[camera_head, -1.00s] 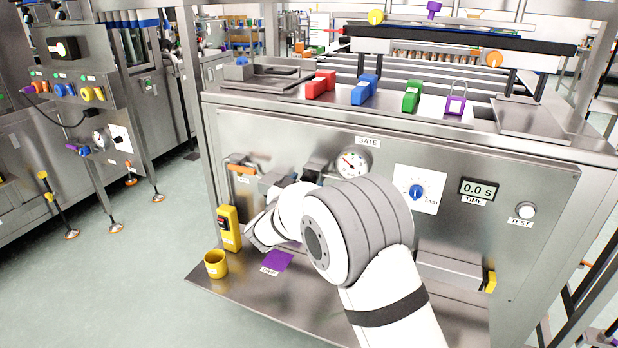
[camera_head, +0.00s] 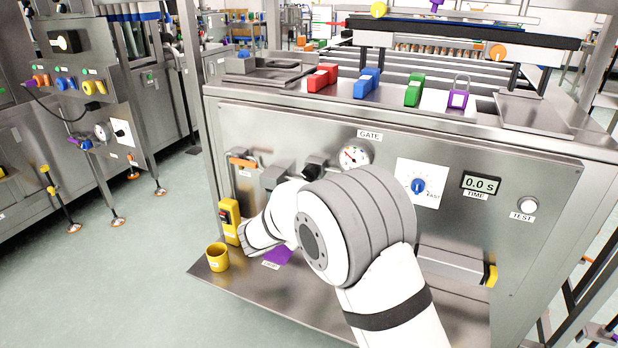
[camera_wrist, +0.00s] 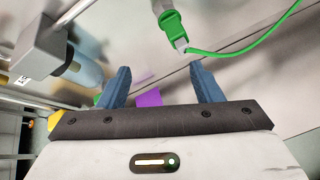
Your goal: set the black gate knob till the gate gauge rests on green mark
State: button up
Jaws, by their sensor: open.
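The gate gauge (camera_head: 355,156) is a round white dial under the GATE label on the steel front panel. Its needle and marks are too small to read surely. The black gate knob (camera_head: 311,173) shows left of and below the gauge, partly hidden behind my arm. My gripper's fingers are hidden in the head view by my wrist and arm, which reach in front of the panel's lower left. In the wrist view my gripper (camera_wrist: 156,84) is open, with two blue fingers wide apart and nothing between them. The knob is not clearly seen there.
A green plug (camera_wrist: 172,24) with a green cable is ahead in the wrist view, and a grey block (camera_wrist: 40,52) is at left. A yellow cup (camera_head: 217,257), yellow box (camera_head: 229,221) and purple patch (camera_head: 279,256) are near the shelf. A blue dial (camera_head: 418,186) is right of the gauge.

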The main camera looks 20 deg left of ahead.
aim_at(311, 175)
jog(key=s+a+f+m+g+y+b, duration=0.1)
jog(key=s+a+f+m+g+y, duration=0.45)
jog(key=s+a+f, duration=0.2)
jog(key=w+a+r+m+t+y+b, duration=0.1)
jog(key=w+a+r+m+t+y, duration=0.15)
jog(key=a+r+m+y, duration=0.55)
jog(key=w+d+r+m+t+h+b, duration=0.1)
jog(key=w+d+r+m+t+h, duration=0.35)
jog(key=d+m+h, duration=0.45)
jog(key=w+d+r+m+t+h+b, duration=0.1)
jog(key=w+d+r+m+t+h, duration=0.4)
jog(key=m, duration=0.5)
jog(key=shift+g, duration=0.25)
jog(key=w, duration=0.1)
jog(key=w+d+b, duration=0.1)
jog(key=w, duration=0.2)
jog(key=shift+w+d+f+b, duration=0.1)
jog(key=shift+w+d+b, duration=0.2)
jog(key=shift+w+b, duration=0.1)
jog(key=shift+w+y, duration=0.35)
